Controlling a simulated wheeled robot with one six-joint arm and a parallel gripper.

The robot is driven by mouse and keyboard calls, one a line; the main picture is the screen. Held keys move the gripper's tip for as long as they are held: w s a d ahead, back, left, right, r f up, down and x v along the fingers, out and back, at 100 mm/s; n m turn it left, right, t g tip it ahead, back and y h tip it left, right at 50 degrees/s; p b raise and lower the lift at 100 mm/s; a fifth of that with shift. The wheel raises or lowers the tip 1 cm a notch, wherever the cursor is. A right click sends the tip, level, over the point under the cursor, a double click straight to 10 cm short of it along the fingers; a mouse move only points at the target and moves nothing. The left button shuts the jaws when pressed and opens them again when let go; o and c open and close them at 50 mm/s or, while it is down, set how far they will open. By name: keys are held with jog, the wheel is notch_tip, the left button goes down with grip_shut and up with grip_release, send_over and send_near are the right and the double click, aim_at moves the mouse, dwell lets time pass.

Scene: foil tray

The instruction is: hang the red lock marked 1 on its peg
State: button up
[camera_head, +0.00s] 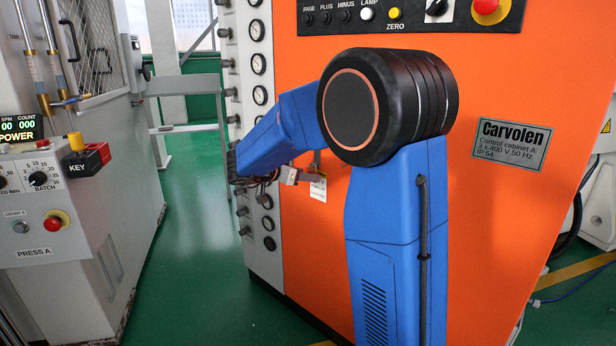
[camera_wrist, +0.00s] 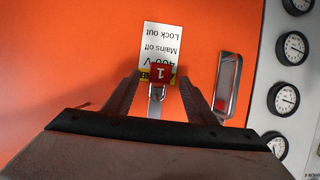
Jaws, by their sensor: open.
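The red lock marked 1 (camera_wrist: 160,73) is in the wrist view, upside down in the picture, in front of the tag on the orange cabinet. Its grey shackle (camera_wrist: 157,94) points down in that picture, at a grey strip. I cannot tell whether the shackle is around a peg. My gripper (camera_wrist: 164,84) is open, its fingers on either side of the lock with visible gaps. In the head view my gripper (camera_head: 304,176) is beside the cabinet's front, and a small red spot, probably the lock (camera_head: 316,178), shows there, partly hidden.
The "Mains off, Lock out" tag (camera_wrist: 160,43) is on the orange cabinet (camera_head: 490,235). A metal handle (camera_wrist: 236,75) is right of the fingers in the wrist view, with gauges (camera_wrist: 291,48) beyond. A grey machine (camera_head: 75,260) stands left; green floor (camera_head: 195,270) lies between.

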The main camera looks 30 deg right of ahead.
jog(key=v, duration=1.5)
jog(key=w+a+r+n+t+y, duration=0.2)
jog(key=w+r+n+t+y, duration=0.2)
jog(key=r+t, duration=0.55)
jog(key=s+a+r+n+t+y, duration=0.1)
jog(key=s+a+n+t+y, duration=0.2)
jog(key=a+n+y, duration=0.25)
jog(key=s+a+f+n+g+y, duration=0.2)
jog(key=s+a+f+y, duration=0.15)
jog(key=s, duration=0.25)
jog(key=s+a+f+n+g+y, duration=0.1)
jog(key=s+a+f+n+y, duration=0.1)
jog(key=s+f+y, duration=0.3)
jog(key=s+d+f+g+h, duration=0.1)
jog(key=s+d+f+g, duration=0.1)
jog(key=s+f, duration=0.3)
jog(key=s+d+f+g+h, duration=0.2)
jog(key=s+f, duration=0.3)
jog(key=s, duration=0.7)
jog(key=s+d+f+n+g+h, duration=0.1)
jog(key=s+d+f+g+h, duration=0.1)
jog(key=s+d+f+g, duration=0.2)
jog(key=s+f, duration=0.2)
jog(key=s, duration=0.2)
jog(key=shift+s+g, duration=0.35)
